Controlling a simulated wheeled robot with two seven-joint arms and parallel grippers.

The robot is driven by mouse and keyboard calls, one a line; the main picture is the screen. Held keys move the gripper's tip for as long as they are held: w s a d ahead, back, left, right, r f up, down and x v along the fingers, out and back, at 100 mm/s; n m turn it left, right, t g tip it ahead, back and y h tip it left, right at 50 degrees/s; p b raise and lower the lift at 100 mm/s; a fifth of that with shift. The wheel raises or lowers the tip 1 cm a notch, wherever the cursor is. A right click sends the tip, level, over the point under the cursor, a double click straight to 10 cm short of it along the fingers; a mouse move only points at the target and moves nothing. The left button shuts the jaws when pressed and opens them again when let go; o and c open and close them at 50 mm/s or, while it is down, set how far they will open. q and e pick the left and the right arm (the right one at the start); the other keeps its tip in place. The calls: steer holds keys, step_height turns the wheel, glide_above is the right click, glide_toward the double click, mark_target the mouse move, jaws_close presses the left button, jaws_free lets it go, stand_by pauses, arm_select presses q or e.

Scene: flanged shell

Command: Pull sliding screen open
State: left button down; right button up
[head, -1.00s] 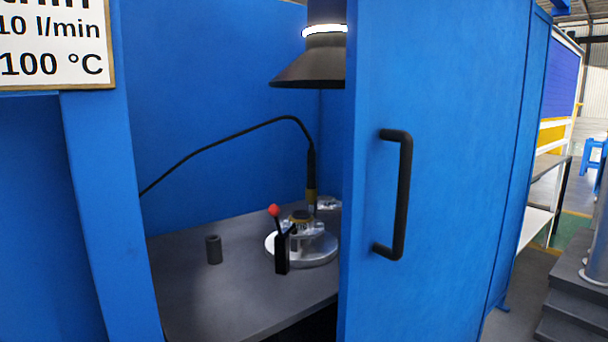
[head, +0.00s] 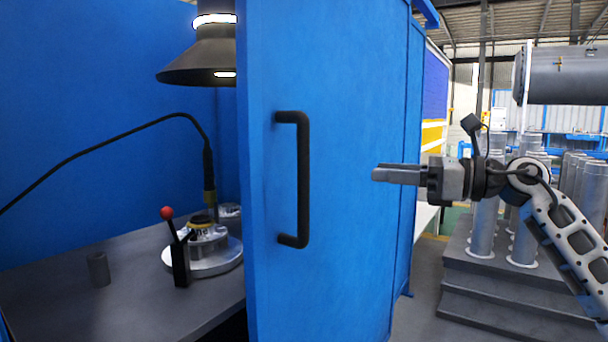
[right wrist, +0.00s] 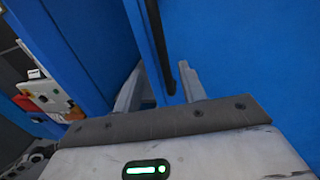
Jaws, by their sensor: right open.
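The blue sliding screen (head: 345,220) stands partly across the booth opening, with the booth visible to its left. Its black vertical bar handle (head: 304,180) is on the screen's face near the left edge. My right gripper (head: 374,174) is to the right of the handle in the head view, at about mid-handle height, with a visible gap. In the right wrist view the fingers of my right gripper (right wrist: 161,72) are apart, and the dark handle bar (right wrist: 158,40) shows between them, beyond the tips. Nothing is held. My left gripper is not in view.
Inside the booth, a grey bench (head: 90,310) carries a round metal fixture (head: 210,258), a red-knobbed lever (head: 180,255) and a dark cylinder (head: 98,270). A black lamp hood (head: 200,60) hangs above. Steps with metal cylinders (head: 485,225) stand behind my right arm.

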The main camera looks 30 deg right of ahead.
mark_target(305, 167)
steer(key=p+x, duration=0.7)
steer(key=x, duration=0.8)
steer(key=shift+w+a, duration=0.2)
steer(key=shift+w, duration=0.05)
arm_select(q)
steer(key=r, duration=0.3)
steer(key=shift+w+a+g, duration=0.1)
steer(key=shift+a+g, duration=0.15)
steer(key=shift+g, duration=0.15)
arm_select(e)
jaws_close()
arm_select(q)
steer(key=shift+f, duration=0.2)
arm_select(e)
steer(key=shift+d, duration=0.1)
